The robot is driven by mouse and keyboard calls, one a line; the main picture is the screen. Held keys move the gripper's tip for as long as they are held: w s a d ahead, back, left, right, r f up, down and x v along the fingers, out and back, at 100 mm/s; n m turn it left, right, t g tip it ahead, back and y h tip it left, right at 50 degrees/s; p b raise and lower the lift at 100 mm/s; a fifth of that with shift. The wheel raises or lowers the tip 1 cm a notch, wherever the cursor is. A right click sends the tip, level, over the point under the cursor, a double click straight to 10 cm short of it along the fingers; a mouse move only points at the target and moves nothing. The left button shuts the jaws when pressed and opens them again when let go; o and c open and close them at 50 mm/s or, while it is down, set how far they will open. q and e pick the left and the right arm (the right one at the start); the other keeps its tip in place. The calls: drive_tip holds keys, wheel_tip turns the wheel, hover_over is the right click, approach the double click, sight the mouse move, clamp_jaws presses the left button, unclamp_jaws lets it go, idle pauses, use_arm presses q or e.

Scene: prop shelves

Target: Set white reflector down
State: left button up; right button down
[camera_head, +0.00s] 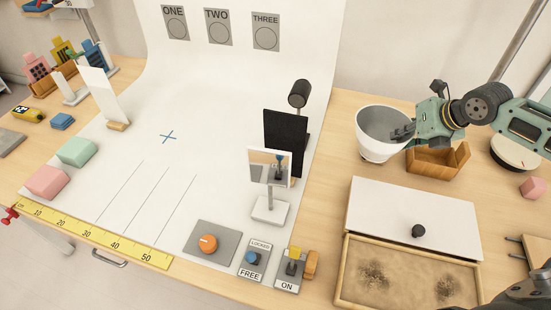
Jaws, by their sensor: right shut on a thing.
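My right gripper (403,132) comes in from the right and is shut on the right rim of a white bowl-shaped thing (373,142) with a grey inside. The bowl is upright beside the white sheet; I cannot tell whether its bottom touches the table. A flat white panel (98,92) on a small wooden foot stands upright on the sheet's left part, far from the gripper. I cannot tell for sure which of the two is the white reflector. My left gripper is not in view.
A wooden tray (425,167) sits just under the right gripper. A white lid (390,212) and sand box (410,285) lie in front. A black panel (278,130), a small mirror (262,168) and a dark lamp (299,93) stand left of the bowl. The sheet's middle is clear around a blue cross (168,137).

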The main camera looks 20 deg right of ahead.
drive_tip(key=shift+a, duration=0.15)
drive_tip(key=w+a+f+p, duration=0.1)
drive_tip(key=a+f, duration=0.2)
drive_tip(key=w+a+f+p, duration=0.1)
drive_tip(key=w+a+f, duration=0.1)
drive_tip(key=a+f, duration=0.2)
drive_tip(key=w+a+f+p, duration=0.1)
drive_tip(key=a+f, duration=0.2)
drive_tip(key=shift+w+a+f+p, duration=0.15)
drive_tip(key=shift+w+a+p, duration=0.1)
drive_tip(key=shift+p, duration=0.15)
drive_tip(key=shift+f, duration=0.35)
drive_tip(key=c, duration=1.9)
unclamp_jaws()
